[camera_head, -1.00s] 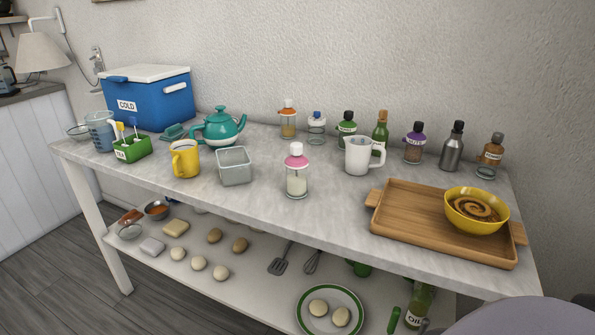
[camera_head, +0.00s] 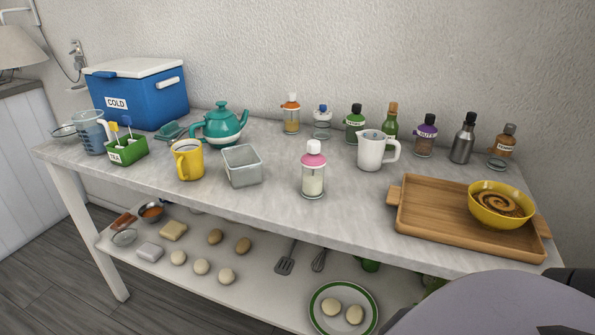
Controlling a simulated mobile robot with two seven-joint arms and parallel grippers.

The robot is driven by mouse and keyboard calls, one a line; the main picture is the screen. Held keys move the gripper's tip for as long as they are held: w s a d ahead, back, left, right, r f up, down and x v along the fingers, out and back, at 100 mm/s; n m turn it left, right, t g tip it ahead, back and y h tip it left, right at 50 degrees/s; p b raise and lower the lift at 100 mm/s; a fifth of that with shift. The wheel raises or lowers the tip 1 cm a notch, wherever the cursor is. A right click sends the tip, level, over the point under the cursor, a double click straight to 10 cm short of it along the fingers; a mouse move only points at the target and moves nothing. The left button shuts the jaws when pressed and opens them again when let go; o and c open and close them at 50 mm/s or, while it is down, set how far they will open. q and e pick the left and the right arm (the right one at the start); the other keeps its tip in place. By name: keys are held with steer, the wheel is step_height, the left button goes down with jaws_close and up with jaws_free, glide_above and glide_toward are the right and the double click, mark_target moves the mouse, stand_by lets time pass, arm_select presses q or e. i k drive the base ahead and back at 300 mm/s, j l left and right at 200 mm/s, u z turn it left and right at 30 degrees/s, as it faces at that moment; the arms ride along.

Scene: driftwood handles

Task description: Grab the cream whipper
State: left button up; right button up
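The cream whipper appears to be the silver metal bottle with a black top (camera_head: 462,142). It stands upright at the back right of the marble-topped table, between the purple-capped jar (camera_head: 426,136) and the brown jar (camera_head: 504,143). It is in clear sight, with nothing touching it that I can see. Neither of my grippers is in view. A large grey rounded shape at the bottom right looks like part of my own body.
A wooden tray (camera_head: 418,222) with a yellow bowl (camera_head: 487,213) lies in front of the whipper. A white pitcher (camera_head: 371,152), pink-collared bottle (camera_head: 313,175), teal teapot (camera_head: 219,127) and blue cooler (camera_head: 145,100) stand further left. The lower shelf holds a green-rimmed plate (camera_head: 343,329).

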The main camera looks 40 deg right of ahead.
mark_target(314, 166)
steer(key=i+j+z, duration=0.15)
steer(key=z, duration=0.65)
